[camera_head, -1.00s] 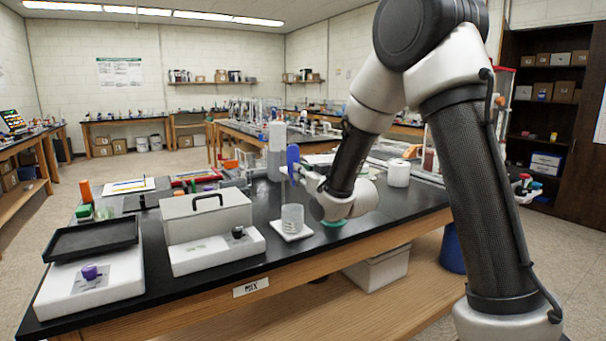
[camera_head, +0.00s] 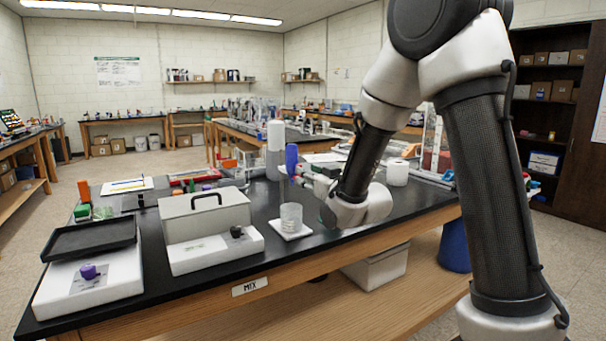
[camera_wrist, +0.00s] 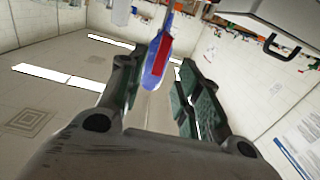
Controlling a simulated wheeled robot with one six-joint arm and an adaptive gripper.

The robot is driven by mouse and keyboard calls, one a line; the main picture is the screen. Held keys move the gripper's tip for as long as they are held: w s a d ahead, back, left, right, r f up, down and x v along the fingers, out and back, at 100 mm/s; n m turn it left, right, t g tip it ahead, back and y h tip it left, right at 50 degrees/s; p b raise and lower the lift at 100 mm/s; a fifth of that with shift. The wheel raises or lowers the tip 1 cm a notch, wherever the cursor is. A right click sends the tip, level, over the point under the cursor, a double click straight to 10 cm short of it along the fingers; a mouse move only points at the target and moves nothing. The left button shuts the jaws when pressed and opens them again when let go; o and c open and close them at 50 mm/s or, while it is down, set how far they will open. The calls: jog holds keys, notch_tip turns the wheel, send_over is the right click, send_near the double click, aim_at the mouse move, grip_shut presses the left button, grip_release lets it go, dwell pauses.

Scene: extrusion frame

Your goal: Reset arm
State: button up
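A tool with a blue handle (camera_head: 291,158) stands upright over the clear beaker (camera_head: 291,217) in the head view. Its thin shaft points down towards the beaker, but I cannot see clearly where it ends. In the wrist view the blue handle with a red stripe (camera_wrist: 157,62) lies between and just beyond the fingertips. My gripper (camera_head: 308,174) is just right of the handle. In the wrist view its two green-padded fingers (camera_wrist: 160,80) are spread, with gaps beside the handle. The beaker stands on a white pad at the bench's front.
A grey lidded box (camera_head: 205,213) with a black handle stands left of the beaker. A black tray (camera_head: 90,240) on a white device is farther left. A white roll (camera_head: 398,172) and a tall white bottle (camera_head: 276,136) stand behind my gripper. The aisle in front is clear.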

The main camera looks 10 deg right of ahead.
jog(key=v, duration=0.3)
jog(key=s+d+f+g+h, duration=0.1)
jog(key=s+f+g, duration=0.1)
jog(key=f+g, duration=0.35)
jog(key=s+d+f+g+h, duration=0.1)
jog(key=s+f+g+h, duration=0.15)
jog(key=f, duration=0.55)
jog(key=s+d+f+m+g, duration=0.1)
jog(key=s+d+g, duration=0.25)
jog(key=s, duration=0.45)
jog(key=s+d+r+m, duration=0.1)
jog(key=s+d+r, duration=0.2)
jog(key=s, duration=0.4)
jog(key=s+d+r+m+g+h, duration=0.1)
jog(key=s+d+r, duration=0.2)
jog(key=s+r, duration=0.3)
jog(key=s+d+r+h, duration=0.1)
jog(key=s+d+r, duration=0.2)
jog(key=s, duration=0.6)
notch_tip(320, 180, up, 2)
jog(key=shift+s+m, duration=0.3)
jog(key=shift+m, duration=0.1)
